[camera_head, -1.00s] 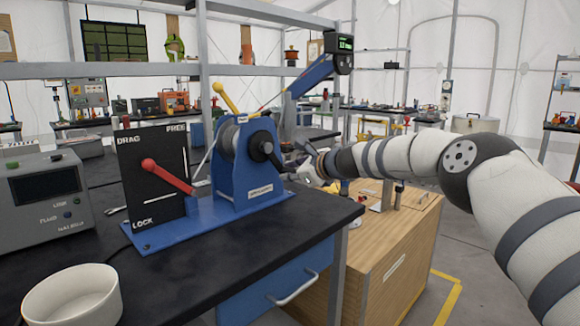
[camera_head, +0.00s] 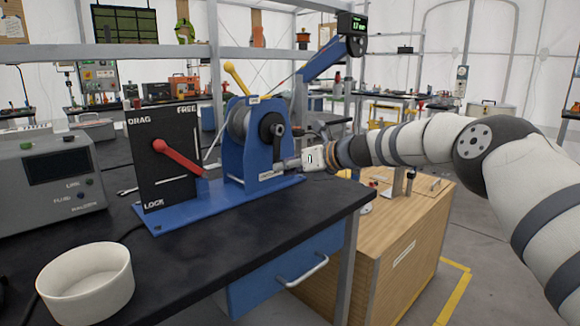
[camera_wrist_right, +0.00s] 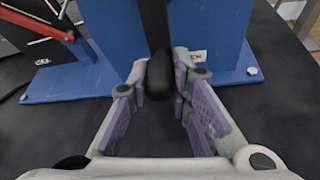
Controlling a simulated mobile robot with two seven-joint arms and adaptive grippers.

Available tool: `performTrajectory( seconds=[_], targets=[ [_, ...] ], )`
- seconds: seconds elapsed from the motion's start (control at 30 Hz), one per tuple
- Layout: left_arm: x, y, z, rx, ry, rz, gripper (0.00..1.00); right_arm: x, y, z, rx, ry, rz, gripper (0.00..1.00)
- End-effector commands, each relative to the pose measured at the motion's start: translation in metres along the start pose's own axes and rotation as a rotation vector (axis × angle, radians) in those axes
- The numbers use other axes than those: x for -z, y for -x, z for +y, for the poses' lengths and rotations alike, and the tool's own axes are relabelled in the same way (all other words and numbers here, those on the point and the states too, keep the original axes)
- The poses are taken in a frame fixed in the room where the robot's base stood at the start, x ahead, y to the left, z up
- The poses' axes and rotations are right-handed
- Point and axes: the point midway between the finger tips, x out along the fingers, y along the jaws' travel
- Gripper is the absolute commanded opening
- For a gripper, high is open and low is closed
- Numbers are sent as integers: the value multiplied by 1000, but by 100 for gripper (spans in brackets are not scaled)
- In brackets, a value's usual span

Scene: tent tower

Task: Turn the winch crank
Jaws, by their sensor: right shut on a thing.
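The winch (camera_head: 247,150) is a blue frame with a drum, standing on a blue base plate on the black bench. Its black crank (camera_head: 277,138) is on the right side of the frame and points nearly straight down. My right gripper (camera_head: 288,163) reaches in from the right at the crank's lower end. In the right wrist view the black crank handle (camera_wrist_right: 160,78) sits between the pads of my right gripper (camera_wrist_right: 161,70), which is shut on it. A black panel marked DRAG, FREE and LOCK (camera_head: 163,130) carries a red lever (camera_head: 178,156). My left gripper is not in view.
A white bowl (camera_head: 88,284) stands at the bench's front left, by a grey meter box (camera_head: 48,180). A yellow-knobbed lever (camera_head: 236,75) rises behind the winch. A wooden cabinet (camera_head: 395,240) stands under my right arm.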

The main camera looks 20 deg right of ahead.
Motion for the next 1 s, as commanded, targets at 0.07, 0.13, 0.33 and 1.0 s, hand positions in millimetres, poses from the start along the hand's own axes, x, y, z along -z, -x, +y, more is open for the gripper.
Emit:
performTrajectory(
  seconds=[0.07,0.13,0.33,1.0],
  targets=[
    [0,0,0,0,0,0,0,-1,0,3,-11,-13,-3,0],
    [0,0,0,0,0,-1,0,-1,0,4,-15,-21,-3,0],
    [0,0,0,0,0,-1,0,-2,0,5,-19,-31,-4,0],
    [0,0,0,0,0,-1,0,-1,1,3,-14,-31,-3,40]
  ],
)
